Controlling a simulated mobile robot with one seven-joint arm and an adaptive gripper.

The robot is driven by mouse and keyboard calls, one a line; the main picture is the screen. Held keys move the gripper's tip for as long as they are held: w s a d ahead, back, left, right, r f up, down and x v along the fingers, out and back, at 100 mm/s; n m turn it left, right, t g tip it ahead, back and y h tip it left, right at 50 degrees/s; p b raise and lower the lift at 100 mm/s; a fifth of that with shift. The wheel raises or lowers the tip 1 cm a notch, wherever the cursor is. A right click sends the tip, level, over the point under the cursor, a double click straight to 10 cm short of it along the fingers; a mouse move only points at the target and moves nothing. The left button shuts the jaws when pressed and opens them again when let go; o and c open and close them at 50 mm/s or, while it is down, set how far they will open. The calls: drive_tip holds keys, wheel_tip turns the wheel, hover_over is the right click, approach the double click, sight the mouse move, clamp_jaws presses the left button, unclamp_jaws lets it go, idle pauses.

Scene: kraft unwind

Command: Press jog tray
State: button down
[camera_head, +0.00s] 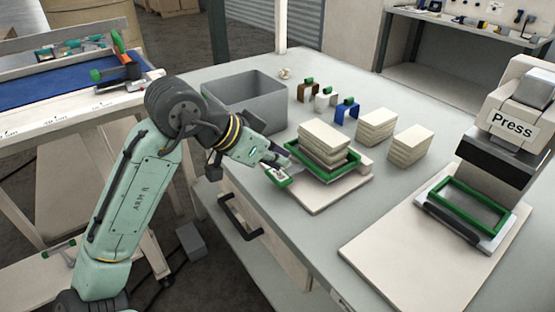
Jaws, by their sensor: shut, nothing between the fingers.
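The jog tray is a green-rimmed tray (327,178) on a pale board (320,199) near the middle of the table. A stack of kraft-coloured blocks or sheets (324,140) sits in it. My gripper (284,174) is at the tray's left side, low over the board, with a green part by the fingers. It is shut and empty. I cannot tell whether it touches the tray. The press (510,125), labelled "Press", stands at the right on its own pale board (400,255), with an empty green frame (466,205) at its foot.
Two more stacks (376,127) (410,146) stand right of the tray. A grey bin (250,98) is behind my gripper. Small brown, white and blue holders (346,111) with green tops stand at the back. The table between the tray and the press is clear.

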sight(281, 177)
drive_tip(key=shift+f, duration=0.75)
drive_tip(key=shift+f, duration=0.2)
drive_tip(key=f+b, duration=0.1)
drive_tip(key=b, duration=0.2)
drive_tip(key=shift+s+f+t+h, duration=0.1)
drive_tip(key=shift+f+t+h, duration=0.2)
drive_tip(key=shift+f+h, duration=0.1)
drive_tip(key=shift+s+a+f+t+h+b, duration=0.1)
drive_tip(key=shift+a+f+t+h+b, duration=0.2)
drive_tip(key=shift+b, duration=0.45)
drive_tip(key=shift+d, duration=0.1)
